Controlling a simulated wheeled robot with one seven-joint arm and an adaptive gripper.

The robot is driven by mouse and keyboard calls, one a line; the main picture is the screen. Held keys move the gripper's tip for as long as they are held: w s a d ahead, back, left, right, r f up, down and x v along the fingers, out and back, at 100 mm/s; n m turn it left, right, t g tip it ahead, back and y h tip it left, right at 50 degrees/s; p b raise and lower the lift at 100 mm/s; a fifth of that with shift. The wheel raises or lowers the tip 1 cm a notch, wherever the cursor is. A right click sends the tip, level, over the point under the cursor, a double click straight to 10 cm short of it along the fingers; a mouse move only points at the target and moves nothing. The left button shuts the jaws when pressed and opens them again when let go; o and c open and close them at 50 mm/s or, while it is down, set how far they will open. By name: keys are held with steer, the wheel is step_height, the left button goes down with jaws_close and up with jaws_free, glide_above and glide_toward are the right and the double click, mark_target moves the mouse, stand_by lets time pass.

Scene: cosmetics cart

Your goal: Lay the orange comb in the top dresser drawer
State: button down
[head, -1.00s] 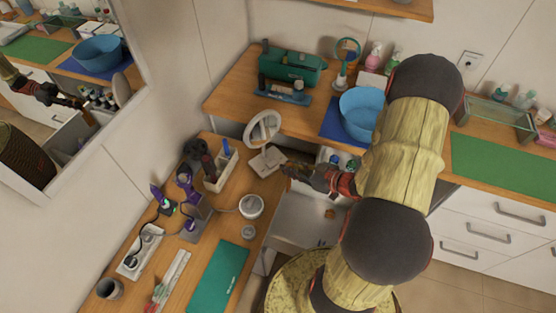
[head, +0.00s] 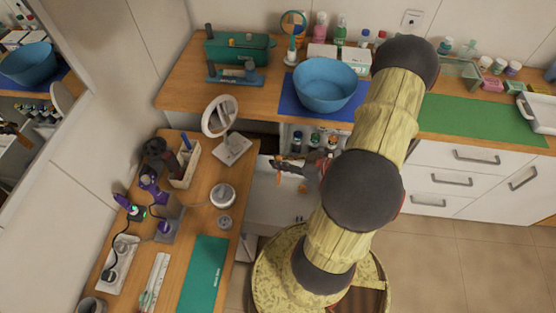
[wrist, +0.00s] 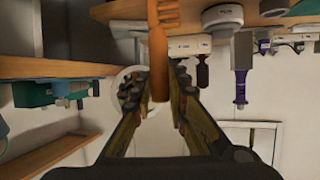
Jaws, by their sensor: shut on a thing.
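My gripper (head: 282,164) is shut on the orange comb (head: 276,167) and holds it up in front of the white surface below the counter. In the wrist view the comb (wrist: 158,50) stands between the fingertips (wrist: 158,95), its teeth toward the top edge. A white, box-like surface (head: 268,205), possibly an open drawer, lies under and beside the gripper. My arm hides much of it, so I cannot tell which drawer it is.
A round mirror (head: 220,116) stands on the wooden table left of the gripper, with a white jar (head: 222,195) nearby. Several bottles (head: 315,140) stand behind the gripper. A blue bowl (head: 325,84) sits on the back counter. White closed drawers (head: 460,180) are at the right.

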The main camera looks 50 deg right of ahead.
steer(key=shift+w+a, duration=0.35)
steer(key=shift+w, duration=0.45)
